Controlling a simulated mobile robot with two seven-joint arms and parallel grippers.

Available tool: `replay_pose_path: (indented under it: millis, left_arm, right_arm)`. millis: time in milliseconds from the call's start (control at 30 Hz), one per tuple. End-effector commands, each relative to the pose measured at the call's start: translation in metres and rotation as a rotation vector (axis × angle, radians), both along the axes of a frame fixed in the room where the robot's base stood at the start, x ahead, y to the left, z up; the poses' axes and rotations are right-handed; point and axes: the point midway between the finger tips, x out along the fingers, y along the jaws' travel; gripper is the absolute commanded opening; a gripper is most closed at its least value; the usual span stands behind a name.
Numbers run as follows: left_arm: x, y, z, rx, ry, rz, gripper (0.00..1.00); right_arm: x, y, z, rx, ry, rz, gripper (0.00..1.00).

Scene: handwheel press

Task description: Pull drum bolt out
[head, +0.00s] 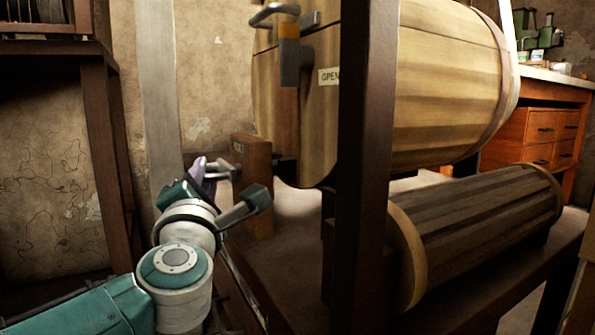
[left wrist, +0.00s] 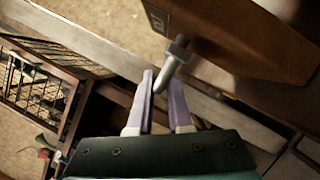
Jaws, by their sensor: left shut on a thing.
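The drum bolt (head: 222,168) is a grey metal rod with a bent handle at a brown wooden block (head: 252,165) with a small dark label. In the left wrist view the bolt (left wrist: 179,48) sticks out of the block (left wrist: 235,35), its handle running down between my purple fingers. My left gripper (head: 202,172) is shut on this handle, also in the left wrist view (left wrist: 163,80). How deep the bolt sits in the block is hidden. The large wooden drum (head: 445,85) stands right of the block. My right gripper is not in view.
A dark upright post (head: 365,150) stands in front of the drum. An "OPEN" label (head: 328,77) and a metal latch (head: 289,55) are on the drum's end. A slatted wooden roller (head: 480,225) lies below. A dark wooden frame (head: 100,130) stands at the left.

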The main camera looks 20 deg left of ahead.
Motion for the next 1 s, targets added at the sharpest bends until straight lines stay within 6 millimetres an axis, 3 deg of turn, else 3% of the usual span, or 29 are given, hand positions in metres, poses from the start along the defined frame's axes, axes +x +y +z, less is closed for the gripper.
replay_pose_path:
  millis: [867,1000]
  left_arm:
    - [0.0004,-0.0003,0.0044,0.000,-0.010,0.000,0.00]
    - [-0.0078,0.0066,0.0064,-0.001,-0.008,0.000,0.00]
  right_arm:
    - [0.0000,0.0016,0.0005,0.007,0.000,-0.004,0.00]
    - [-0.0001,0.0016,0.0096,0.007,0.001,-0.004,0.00]
